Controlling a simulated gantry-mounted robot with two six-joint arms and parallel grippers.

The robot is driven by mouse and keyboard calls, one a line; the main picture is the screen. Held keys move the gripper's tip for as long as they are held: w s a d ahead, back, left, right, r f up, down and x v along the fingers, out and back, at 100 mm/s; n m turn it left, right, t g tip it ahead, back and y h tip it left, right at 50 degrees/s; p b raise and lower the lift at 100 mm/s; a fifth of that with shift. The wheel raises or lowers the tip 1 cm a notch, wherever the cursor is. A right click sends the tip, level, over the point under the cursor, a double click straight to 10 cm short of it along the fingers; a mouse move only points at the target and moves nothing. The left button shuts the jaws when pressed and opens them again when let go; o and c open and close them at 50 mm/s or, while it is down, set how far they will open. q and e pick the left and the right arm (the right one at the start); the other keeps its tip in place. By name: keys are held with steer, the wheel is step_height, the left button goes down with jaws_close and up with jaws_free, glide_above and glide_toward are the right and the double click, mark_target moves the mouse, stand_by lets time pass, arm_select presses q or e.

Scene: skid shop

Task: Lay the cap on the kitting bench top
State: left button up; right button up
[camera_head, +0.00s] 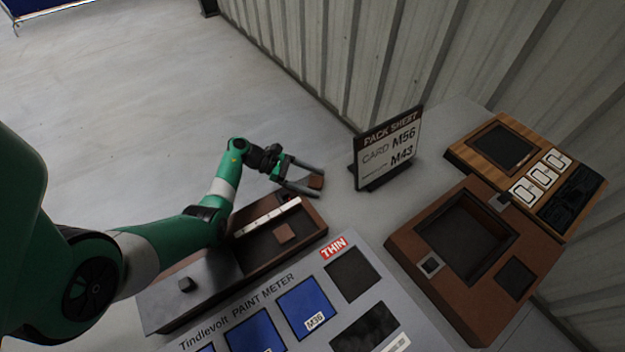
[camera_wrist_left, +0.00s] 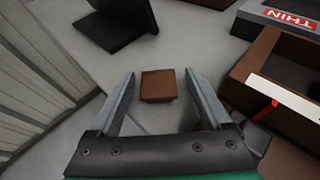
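The cap looks to be a small brown square block (camera_head: 316,182) on the grey kitting bench top (camera_head: 345,205). It also shows in the left wrist view (camera_wrist_left: 158,85), flat, with clear gaps to both fingers. My left gripper (camera_head: 318,180) is open, its two fingers pointing towards the block, one to each side of it and not touching it. Nothing is held between the fingers. My right gripper is in neither view.
The pack sheet sign (camera_head: 388,150) stands behind to the right. The paint meter panel (camera_head: 395,290) and brown trays (camera_head: 410,242) fill the near and right side.

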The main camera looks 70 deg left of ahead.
arm_select(q)
steer(key=shift+r, duration=0.15)
steer(key=shift+s+a+r+p, duration=0.2)
steer(key=shift+s+p, duration=0.05)
steer(key=shift+p, duration=0.1)
steer(key=p+v, duration=0.1)
steer(key=v, duration=1)
steer(key=shift+s, duration=0.15)
steer(key=shift+a, duration=0.1)
